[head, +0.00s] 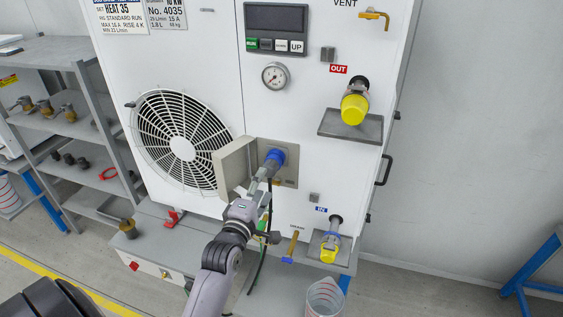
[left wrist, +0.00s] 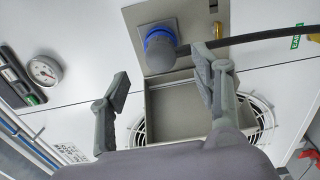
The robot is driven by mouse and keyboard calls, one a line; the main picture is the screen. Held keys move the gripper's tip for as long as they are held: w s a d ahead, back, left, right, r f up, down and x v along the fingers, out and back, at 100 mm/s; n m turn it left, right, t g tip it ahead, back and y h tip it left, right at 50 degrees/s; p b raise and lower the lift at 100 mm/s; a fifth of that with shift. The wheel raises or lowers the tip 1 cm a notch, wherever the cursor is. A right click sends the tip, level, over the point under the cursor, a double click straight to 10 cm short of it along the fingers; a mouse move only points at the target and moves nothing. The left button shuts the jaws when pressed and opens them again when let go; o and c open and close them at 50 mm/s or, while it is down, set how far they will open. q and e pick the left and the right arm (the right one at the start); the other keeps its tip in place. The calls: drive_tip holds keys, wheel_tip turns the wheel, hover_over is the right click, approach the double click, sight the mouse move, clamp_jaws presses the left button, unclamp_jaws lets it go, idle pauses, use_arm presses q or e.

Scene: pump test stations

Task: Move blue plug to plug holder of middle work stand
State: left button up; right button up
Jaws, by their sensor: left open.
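The blue plug (head: 275,156) sits at the square socket plate (head: 291,181) on the front of the white machine. In the left wrist view its blue ring and grey body (left wrist: 159,48) show, with a black cable running off to the right. My left gripper (head: 262,179) is open in front of the plug. In the left wrist view my left gripper (left wrist: 163,83) has its fingers spread wide with nothing between the tips; the plug lies beyond them. I cannot make out a plug holder. My right gripper is not in view.
An open cover flap (head: 234,165) stands out left of the socket. Yellow caps (head: 354,109) sit on the OUT and IN fittings at right. A clear jug (head: 323,298) stands below. Grey shelves (head: 75,125) with fittings are at left.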

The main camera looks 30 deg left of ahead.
sight(268, 173)
use_arm(q)
drive_tip(key=b+x, duration=0.2)
drive_tip(key=x, duration=0.3)
drive_tip(key=shift+s+a+f, duration=0.1)
drive_tip(key=shift+a, duration=0.05)
drive_tip(key=x, duration=0.3)
drive_tip(key=shift+w+a, duration=0.15)
drive_tip(key=shift+w, duration=0.35)
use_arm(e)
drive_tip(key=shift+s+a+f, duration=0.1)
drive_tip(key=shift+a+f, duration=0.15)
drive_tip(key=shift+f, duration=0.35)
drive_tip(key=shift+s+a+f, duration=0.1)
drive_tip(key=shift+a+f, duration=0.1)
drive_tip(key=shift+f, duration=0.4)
use_arm(q)
drive_tip(key=shift+p, duration=0.35)
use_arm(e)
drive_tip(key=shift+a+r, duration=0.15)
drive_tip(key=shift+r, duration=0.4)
use_arm(q)
clamp_jaws()
drive_tip(key=shift+s, duration=0.1)
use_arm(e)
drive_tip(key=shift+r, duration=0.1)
